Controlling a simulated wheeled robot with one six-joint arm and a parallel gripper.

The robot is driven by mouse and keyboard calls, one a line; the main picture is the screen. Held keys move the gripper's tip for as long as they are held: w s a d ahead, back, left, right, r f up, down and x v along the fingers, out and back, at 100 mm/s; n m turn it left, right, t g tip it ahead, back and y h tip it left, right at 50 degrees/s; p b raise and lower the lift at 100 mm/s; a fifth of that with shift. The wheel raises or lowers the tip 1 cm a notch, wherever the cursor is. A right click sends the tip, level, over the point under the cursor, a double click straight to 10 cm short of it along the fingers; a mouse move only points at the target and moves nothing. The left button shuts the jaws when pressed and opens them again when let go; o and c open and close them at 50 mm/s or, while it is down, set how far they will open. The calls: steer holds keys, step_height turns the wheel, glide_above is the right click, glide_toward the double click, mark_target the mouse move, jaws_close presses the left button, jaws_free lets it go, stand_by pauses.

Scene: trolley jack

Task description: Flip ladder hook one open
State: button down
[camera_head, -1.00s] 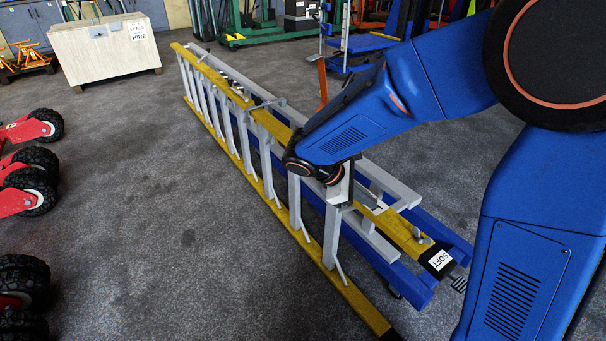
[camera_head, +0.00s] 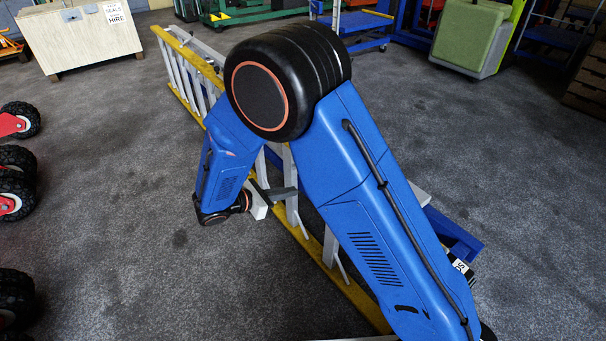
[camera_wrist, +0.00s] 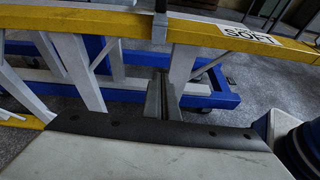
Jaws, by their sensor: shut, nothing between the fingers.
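The ladder (camera_head: 330,256) lies on its edge along the floor, with yellow rails and grey rungs; my arm hides much of it in the head view. In the wrist view its upper yellow rail (camera_wrist: 215,32) crosses the top of the picture. A narrow grey metal piece (camera_wrist: 160,20), perhaps a ladder hook, stands against this rail, directly above my gripper. My gripper (camera_wrist: 163,78) is shut and empty, pointing at the ladder from just below the rail. I cannot tell whether it touches the grey piece. In the head view my gripper (camera_head: 270,191) is on the ladder's left side.
A blue frame (camera_head: 452,235) stands on the ladder's far side. Red units with black wheels (camera_head: 15,158) stand at left. A pale wooden box (camera_head: 80,38) and a green case (camera_head: 475,35) stand at the back.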

steer(key=shift+w+a+f+n+t, duration=0.15)
steer(key=shift+a+f, duration=0.05)
steer(key=shift+a, duration=0.2)
steer(key=shift+w+a+f+n+t, duration=0.15)
steer(key=shift+a+f, duration=0.05)
steer(key=shift+a, duration=0.2)
steer(key=x, duration=1)
steer(key=shift+r, duration=1.95)
steer(key=shift+r, duration=0.1)
